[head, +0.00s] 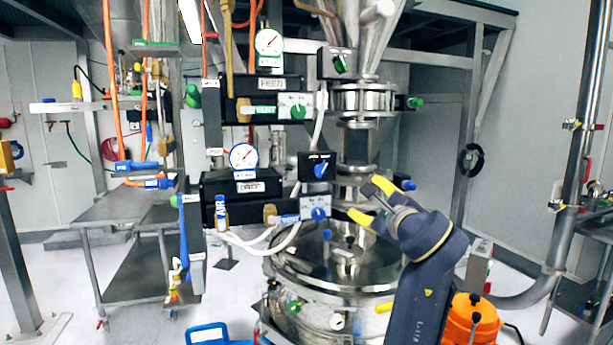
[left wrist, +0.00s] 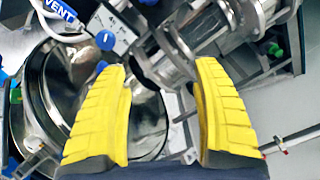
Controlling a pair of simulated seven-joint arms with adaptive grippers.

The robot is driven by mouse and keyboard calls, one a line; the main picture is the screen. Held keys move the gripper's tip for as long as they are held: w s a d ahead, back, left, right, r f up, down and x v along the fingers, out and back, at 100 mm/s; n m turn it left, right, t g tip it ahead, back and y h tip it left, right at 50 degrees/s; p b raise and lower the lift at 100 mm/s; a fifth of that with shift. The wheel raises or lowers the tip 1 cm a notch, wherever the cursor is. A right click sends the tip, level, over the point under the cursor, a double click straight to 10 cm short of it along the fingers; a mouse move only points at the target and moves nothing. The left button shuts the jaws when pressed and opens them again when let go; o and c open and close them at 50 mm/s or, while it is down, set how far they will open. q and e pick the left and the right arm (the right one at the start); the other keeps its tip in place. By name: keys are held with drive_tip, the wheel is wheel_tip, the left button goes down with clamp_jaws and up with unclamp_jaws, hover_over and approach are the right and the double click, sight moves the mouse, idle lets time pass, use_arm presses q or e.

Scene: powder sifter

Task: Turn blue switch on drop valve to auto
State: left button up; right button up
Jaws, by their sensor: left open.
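The drop valve has a black box labelled DROP (head: 250,187). A blue switch on a small black box (head: 321,170) sits at its upper right. A second blue switch on a pale plate (head: 318,213) sits below, beside a VENT label. The setting words are too small to read. My left gripper (head: 381,200), with yellow fingers, is to the right of both switches and touches neither. In the left wrist view its fingers (left wrist: 160,72) are spread and empty. There the blue switch by the VENT label (left wrist: 106,40) lies beyond the left fingertip. My right gripper is not in view.
The feed valve box (head: 270,84) with green switches is above. A steel pipe column (head: 355,145) stands behind the gripper. A steel vessel (head: 330,270) is below. White hoses hang near the switches. An orange unit (head: 470,320) stands at lower right.

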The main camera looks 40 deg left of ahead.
sight(324, 171)
use_arm(q)
drive_tip(key=s+a+r+n+g, duration=0.1)
drive_tip(key=s+a+r+n, duration=0.1)
drive_tip(key=s+a+r, duration=0.15)
drive_tip(key=shift+y, duration=0.4)
drive_tip(key=x, duration=1.7)
drive_tip(key=shift+w+a, duration=0.1)
clamp_jaws()
